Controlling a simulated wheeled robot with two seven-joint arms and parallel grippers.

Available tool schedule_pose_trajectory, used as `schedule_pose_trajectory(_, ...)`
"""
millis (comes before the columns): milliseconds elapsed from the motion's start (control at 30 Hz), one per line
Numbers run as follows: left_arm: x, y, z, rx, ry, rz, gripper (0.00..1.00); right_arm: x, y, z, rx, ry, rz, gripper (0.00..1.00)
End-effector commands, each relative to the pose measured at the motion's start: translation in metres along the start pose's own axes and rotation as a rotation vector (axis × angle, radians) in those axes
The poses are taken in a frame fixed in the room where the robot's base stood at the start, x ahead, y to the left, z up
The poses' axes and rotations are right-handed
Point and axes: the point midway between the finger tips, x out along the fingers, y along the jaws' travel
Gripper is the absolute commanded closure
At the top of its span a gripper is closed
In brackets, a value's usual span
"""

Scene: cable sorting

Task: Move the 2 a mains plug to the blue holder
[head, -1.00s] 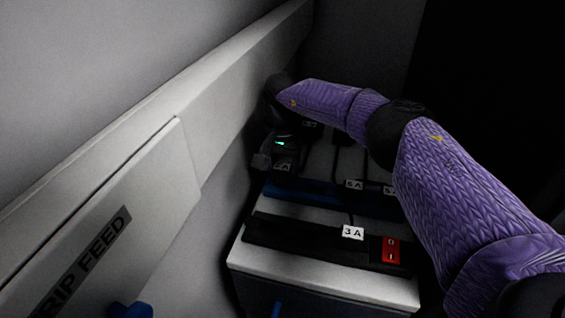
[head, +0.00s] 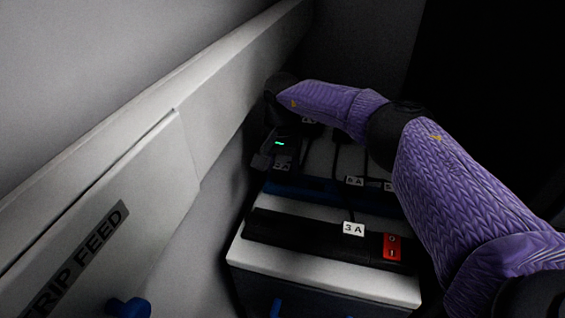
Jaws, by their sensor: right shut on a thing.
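My right gripper (head: 266,161) is at the far left end of the bench top, close to the wall, with its fingers pointing down and toward me. It is shut on the 2 A mains plug, whose small white tag (head: 283,166) shows dimly beside the fingers; the plug body is mostly hidden in shadow and by the gripper. The dark blue holder (head: 302,188) is a long strip across the bench top, just nearer to me than the gripper. I cannot tell whether the plug touches it. My left gripper is not in view.
A black power strip with a red switch (head: 392,246) and a 3 A tag (head: 353,229) lies in front of the blue holder. A 6 A tag (head: 354,181) and dark cables lie behind it. A wall ledge (head: 150,140) runs close on the left.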

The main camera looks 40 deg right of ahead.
Motion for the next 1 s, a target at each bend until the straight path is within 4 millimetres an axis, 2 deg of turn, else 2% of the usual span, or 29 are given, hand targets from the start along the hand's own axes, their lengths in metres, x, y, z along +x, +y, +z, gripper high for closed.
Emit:
schedule_pose_trajectory(467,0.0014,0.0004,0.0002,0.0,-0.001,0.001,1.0,0.0028,0.0,0.0,0.0,0.0,0.0,1.0)
schedule_pose_trajectory(500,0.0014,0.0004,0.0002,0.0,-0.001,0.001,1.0,0.0028,0.0,0.0,0.0,0.0,0.0,0.35)
schedule_pose_trajectory(667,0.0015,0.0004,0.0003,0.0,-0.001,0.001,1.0,0.0028,0.0,0.0,0.0,0.0,0.0,0.01)
schedule_pose_trajectory(1000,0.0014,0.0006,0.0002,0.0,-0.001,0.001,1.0,0.0028,0.0,0.0001,0.0,0.0,0.0,0.0)
